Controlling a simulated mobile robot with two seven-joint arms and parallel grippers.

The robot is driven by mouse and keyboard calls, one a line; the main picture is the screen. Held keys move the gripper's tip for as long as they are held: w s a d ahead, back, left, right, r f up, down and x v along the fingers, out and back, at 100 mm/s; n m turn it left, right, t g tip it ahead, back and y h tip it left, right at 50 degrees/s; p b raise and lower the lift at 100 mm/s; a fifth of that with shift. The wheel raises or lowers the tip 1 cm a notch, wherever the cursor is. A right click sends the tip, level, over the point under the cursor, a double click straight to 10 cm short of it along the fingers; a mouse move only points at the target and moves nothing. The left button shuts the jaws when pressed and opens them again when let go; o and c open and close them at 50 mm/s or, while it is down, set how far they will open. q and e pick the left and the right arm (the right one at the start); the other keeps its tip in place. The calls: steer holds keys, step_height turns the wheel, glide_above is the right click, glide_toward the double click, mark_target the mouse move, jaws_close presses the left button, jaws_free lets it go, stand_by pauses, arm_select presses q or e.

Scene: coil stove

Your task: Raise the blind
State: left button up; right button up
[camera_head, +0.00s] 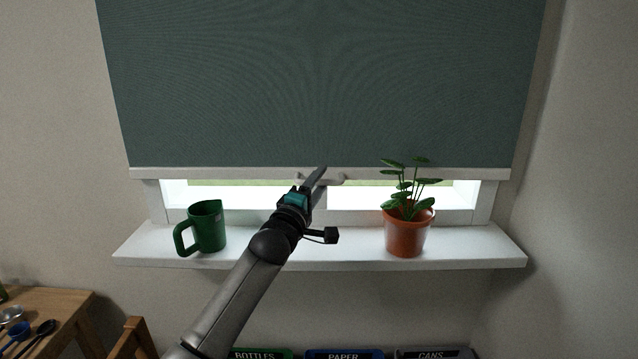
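The blind (320,85) is a dark green-grey sheet with a pale bottom bar (220,173). It covers most of the window, and a bright strip of glass (245,194) shows below the bar. A small pale pull handle (335,181) hangs at the middle of the bar. My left gripper (317,177) reaches up from below, and its dark fingertips are at the handle, overlapping the bar's lower edge in the picture. The fingers are seen nearly edge-on and hide part of the handle, so I cannot tell whether they grip it. My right gripper is out of view.
A green mug (210,227) stands left of my arm on the white sill (340,252). A potted plant (406,233) stands to the right, its leaves overlapping the bar in view. A wooden table (60,310) is at lower left; labelled bins (345,353) are below.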

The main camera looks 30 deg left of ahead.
arm_select(q)
jaws_close()
stand_by(1.3)
